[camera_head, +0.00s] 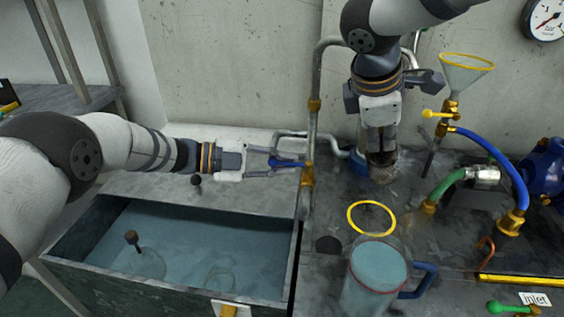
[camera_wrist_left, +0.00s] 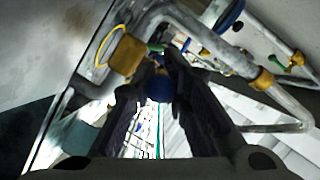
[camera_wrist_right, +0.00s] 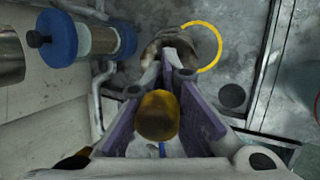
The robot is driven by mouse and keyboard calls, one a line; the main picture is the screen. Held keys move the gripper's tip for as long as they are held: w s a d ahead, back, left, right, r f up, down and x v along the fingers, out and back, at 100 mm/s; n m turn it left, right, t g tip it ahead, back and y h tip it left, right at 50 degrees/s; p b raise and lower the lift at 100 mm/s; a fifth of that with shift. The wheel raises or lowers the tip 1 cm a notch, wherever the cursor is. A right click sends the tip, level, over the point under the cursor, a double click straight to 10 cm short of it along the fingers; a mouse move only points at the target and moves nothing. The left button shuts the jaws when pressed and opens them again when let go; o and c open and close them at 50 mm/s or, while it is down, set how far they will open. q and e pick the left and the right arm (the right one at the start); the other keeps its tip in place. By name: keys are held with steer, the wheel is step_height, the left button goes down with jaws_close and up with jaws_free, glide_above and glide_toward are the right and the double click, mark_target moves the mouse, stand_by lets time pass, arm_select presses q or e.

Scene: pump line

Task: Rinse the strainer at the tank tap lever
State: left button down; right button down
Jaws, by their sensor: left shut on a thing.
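The tank tap is a grey pipe with a brass body (camera_head: 307,176) and a blue lever (camera_head: 288,163), standing at the tank's right edge. My left gripper (camera_head: 275,164) is at the lever with its fingers closed on it; the blue shows between the fingertips in the left wrist view (camera_wrist_left: 160,88). My right gripper (camera_head: 380,140) points down, right of the tap. A brownish, dirty strainer (camera_head: 382,164) hangs at its fingertips; it also shows in the right wrist view (camera_wrist_right: 172,42). A gold knob (camera_wrist_right: 157,115) sits between those fingers. The strainer is apart from the tap.
The water-filled tank (camera_head: 200,225) is at left. A jug (camera_head: 372,280) with a blue handle stands front right, near a yellow ring (camera_head: 352,223). A funnel (camera_head: 466,75), hoses (camera_head: 497,155) and a blue pump (camera_head: 545,168) crowd the right. A blue-ended cylinder (camera_wrist_right: 95,40) lies beside the right gripper.

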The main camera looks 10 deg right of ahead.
arm_select(q)
steer(key=shift+r, duration=0.1)
steer(key=shift+s+a+n+t+y, duration=0.1)
steer(key=shift+s+n+t+y, duration=0.25)
steer(key=shift+n+t, duration=0.65)
steer(key=shift+s+a+n+t+y, duration=0.1)
steer(key=shift+s+n+t+y, duration=0.25)
steer(key=shift+n+t, duration=0.6)
steer(key=shift+m+t, duration=0.25)
steer(key=c, duration=1.7)
jaws_free()
steer(key=shift+s+a, duration=0.1)
steer(key=v, duration=1.2)
